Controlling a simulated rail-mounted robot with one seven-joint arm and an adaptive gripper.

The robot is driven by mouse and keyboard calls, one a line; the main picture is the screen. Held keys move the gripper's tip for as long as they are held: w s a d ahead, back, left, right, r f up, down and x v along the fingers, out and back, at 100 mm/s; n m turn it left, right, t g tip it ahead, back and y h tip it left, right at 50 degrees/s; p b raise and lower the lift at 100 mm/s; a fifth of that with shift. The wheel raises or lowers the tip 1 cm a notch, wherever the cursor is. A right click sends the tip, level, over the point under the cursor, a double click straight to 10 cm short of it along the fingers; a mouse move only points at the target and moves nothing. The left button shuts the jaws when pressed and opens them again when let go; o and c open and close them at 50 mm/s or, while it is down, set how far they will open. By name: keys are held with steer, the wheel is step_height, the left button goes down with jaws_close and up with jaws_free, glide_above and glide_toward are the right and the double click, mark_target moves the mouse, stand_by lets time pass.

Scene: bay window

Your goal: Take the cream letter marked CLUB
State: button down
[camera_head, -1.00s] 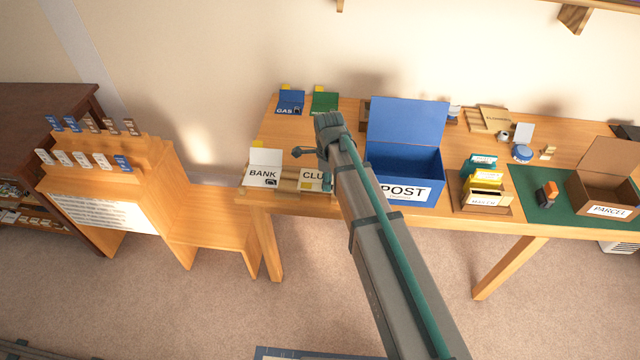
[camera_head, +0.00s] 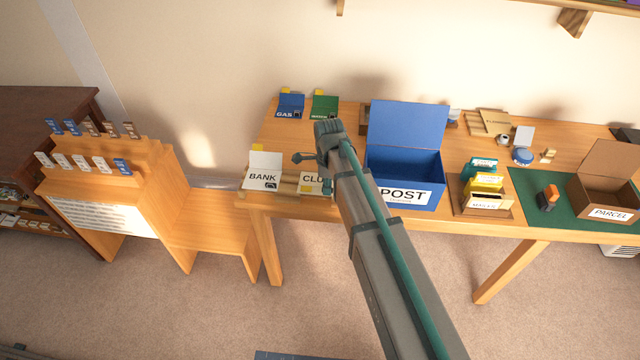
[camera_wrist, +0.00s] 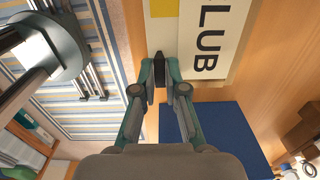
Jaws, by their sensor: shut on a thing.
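The cream letter marked CLUB (camera_head: 311,179) is at the table's front edge, right of the BANK letter, partly hidden by my arm. In the wrist view the letter (camera_wrist: 213,22) fills the top middle, with its print turned sideways and a yellow patch near one end. My gripper (camera_wrist: 160,62) is shut at the letter's near left edge, its fingertips close together on it. How much of the letter is between the fingers is hidden.
The white BANK letter (camera_head: 262,179) stands close on the left. The open blue POST box (camera_head: 405,165) is close on the right. Blue GAS (camera_head: 289,112) and green (camera_head: 323,112) pieces stand behind. A stepped stand (camera_head: 105,175) is at the left.

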steer(key=shift+r+p, duration=0.6)
steer(key=shift+r, duration=0.25)
steer(key=shift+r+p, duration=1.1)
steer(key=shift+r, duration=0.55)
